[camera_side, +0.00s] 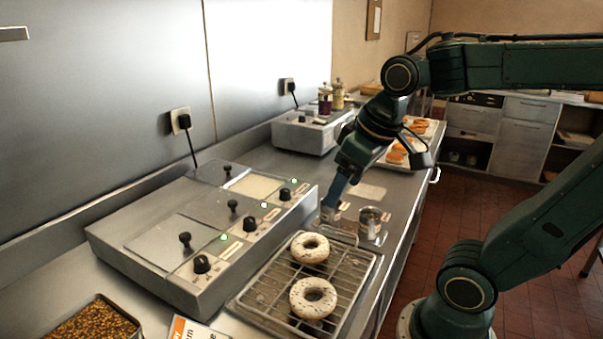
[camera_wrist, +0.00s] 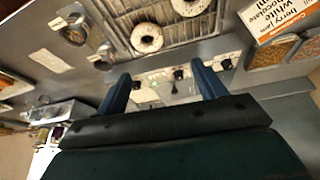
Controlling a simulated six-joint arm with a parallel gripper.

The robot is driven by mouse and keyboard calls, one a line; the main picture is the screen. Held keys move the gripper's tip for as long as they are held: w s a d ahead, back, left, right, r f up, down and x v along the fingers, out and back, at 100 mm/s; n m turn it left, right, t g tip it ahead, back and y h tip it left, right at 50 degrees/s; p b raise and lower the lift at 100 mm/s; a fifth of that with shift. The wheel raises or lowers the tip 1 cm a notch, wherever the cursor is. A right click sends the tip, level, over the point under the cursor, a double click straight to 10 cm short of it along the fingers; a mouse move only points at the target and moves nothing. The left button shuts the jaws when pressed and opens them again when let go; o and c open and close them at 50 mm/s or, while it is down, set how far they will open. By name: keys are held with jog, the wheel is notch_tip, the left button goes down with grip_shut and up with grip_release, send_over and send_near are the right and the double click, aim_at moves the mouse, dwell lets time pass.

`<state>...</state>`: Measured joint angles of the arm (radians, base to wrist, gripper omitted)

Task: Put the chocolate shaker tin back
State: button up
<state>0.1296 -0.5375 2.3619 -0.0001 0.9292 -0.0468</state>
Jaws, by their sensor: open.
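My gripper (camera_side: 329,208) hangs above the counter at the far end of the wire rack, its fingers apart and empty. In the wrist view my gripper (camera_wrist: 163,88) shows two blue fingers with a wide gap, the dipping unit's front panel behind it. An open-topped metal tin (camera_side: 371,222) stands upright on the counter to the right of my gripper, and it also shows in the wrist view (camera_wrist: 75,35). A smaller pale-and-metal item (camera_wrist: 102,60) stands near it, partly behind my fingers in the side view. I cannot tell which one is the chocolate shaker tin.
Two white, dark-speckled doughnuts (camera_side: 312,298) lie on the wire rack (camera_side: 262,292). The steel lidded unit (camera_side: 150,245) with knobs fills the left. A pale rectangle (camera_side: 368,191) lies flat on the counter. Two jars (camera_side: 325,99) stand on the rear unit (camera_side: 300,130).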

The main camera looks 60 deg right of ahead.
jog(key=shift+n+t+y, duration=0.3)
jog(key=shift+n+t, duration=0.2)
jog(key=shift+t, duration=0.1)
jog(key=s+a, duration=0.2)
jog(key=s, duration=0.1)
jog(key=s+a+f, duration=0.1)
jog(key=shift+s, duration=0.15)
jog(key=shift+c, duration=0.4)
